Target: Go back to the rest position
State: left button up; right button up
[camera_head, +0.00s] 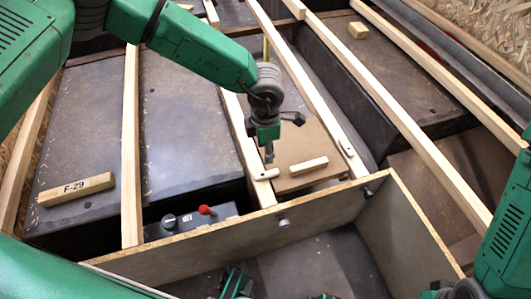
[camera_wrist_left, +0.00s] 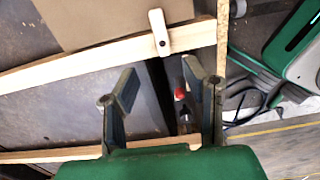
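My left arm comes in from the upper left in the head view. Its gripper (camera_head: 268,152) points down above a pale wooden slat (camera_head: 240,140), near a small wooden toggle (camera_head: 266,174) at the slat's front end. In the left wrist view the gripper (camera_wrist_left: 161,76) has its two fingers spread wide with nothing between them. The toggle (camera_wrist_left: 158,32) shows beyond the fingertips. My right arm stands at the lower right of the head view.
A wooden block (camera_head: 308,166) lies on a brown board (camera_head: 297,142) right of the left gripper. A block marked F-29 (camera_head: 76,189) lies at left. A control box (camera_head: 183,225) with a red knob (camera_head: 207,210) stands behind a plywood partition (camera_head: 230,248). Several long slats cross the dark arches.

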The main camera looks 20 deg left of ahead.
dwell(0.4)
pick_arm(q)
jog(key=s+a+f+m+t+y+p, duration=0.2)
jog(key=s+a+f+m+t+p, duration=0.15)
jog(key=s+a+m, duration=0.55)
jog(key=s+a+r+m+g+h+p, duration=0.1)
jog(key=s+a+r+m+p, duration=0.1)
jog(key=s+m, duration=0.6)
jog(key=s+a+r+m+g+h+p, duration=0.1)
jog(key=s+a+r+m+g, duration=0.1)
jog(key=s+m, duration=0.6)
jog(key=s+a+r, duration=0.1)
jog(key=s+a, duration=0.1)
jog(key=s, duration=0.1)
jog(key=shift+a+r+p, duration=0.2)
jog(key=shift+p, duration=0.2)
jog(key=shift+w, duration=0.1)
